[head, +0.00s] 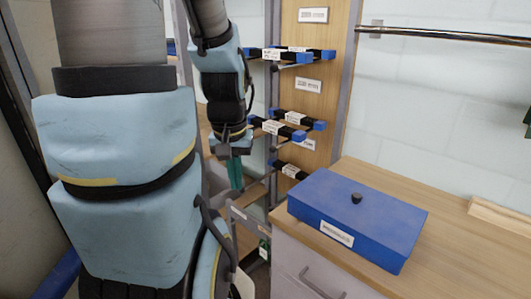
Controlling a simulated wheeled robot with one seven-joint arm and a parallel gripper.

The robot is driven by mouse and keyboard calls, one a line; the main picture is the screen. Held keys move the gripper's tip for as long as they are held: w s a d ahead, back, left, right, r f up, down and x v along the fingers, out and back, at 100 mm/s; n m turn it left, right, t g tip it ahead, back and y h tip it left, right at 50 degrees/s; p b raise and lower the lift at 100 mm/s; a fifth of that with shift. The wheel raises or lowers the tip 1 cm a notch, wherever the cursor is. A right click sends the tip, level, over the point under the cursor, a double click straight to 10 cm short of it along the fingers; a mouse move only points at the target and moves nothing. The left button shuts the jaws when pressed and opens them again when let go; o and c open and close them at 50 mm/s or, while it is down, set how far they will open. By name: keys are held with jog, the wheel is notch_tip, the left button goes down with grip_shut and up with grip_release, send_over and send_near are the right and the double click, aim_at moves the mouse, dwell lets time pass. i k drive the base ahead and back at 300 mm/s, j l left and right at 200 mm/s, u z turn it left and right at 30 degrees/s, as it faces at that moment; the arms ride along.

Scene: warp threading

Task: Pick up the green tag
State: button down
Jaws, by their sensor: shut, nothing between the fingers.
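My gripper (231,151) hangs at the end of my arm, left of the middle in the head view, pointing down and shut, with nothing seen in it. A teal-green piece (236,175) shows just below and behind the fingertips. Part of it is hidden, and I cannot tell whether it is the green tag or whether the fingers touch it. A smaller green and white item (264,249) shows lower down beside the drawer unit, too small to make out.
A wooden counter (455,240) holds a blue lidded box (360,215) with a black knob. Black holders with blue ends (292,131) stick out from a wooden panel (305,95) behind my gripper. A metal rail (440,36) runs along the wall at upper right.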

aim_at(263, 251)
jog(key=i+j, duration=0.8)
jog(key=j, duration=0.15)
